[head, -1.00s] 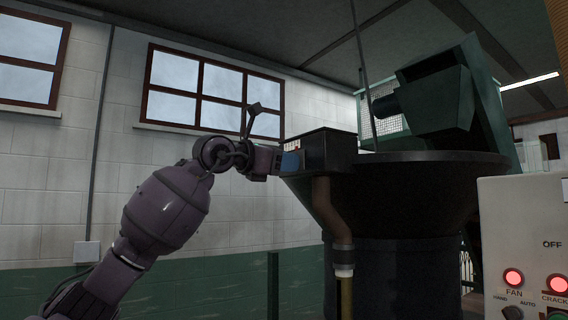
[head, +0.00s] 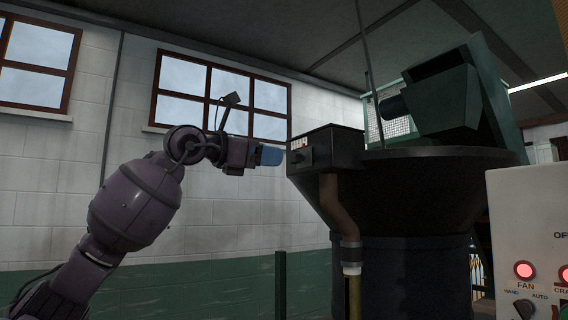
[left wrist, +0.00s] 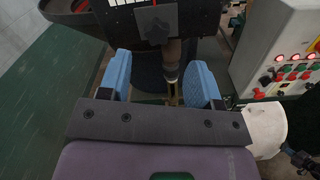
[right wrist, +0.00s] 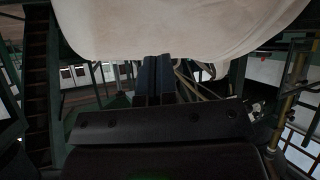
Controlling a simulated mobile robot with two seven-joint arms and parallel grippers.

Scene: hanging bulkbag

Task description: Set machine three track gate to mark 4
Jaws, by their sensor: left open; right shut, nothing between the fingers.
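The track gate appears to be the dark box (head: 326,150) on the left rim of the black hopper, with a small dark knob (head: 299,157) on its near face. In the left wrist view the dark plate with the knob (left wrist: 157,24) is straight ahead, beneath a white marked strip (left wrist: 122,2); its numbers cannot be read. My left gripper (head: 270,156) is open and empty, just left of the box with a visible gap. Its blue fingers (left wrist: 160,82) are spread below the knob in the left wrist view. My right gripper (right wrist: 154,80) is shut and empty.
A pale control panel (head: 530,240) with red lamps stands at the right. A large pale bag (right wrist: 180,28) hangs close above my right fingers. Wall and open space lie left.

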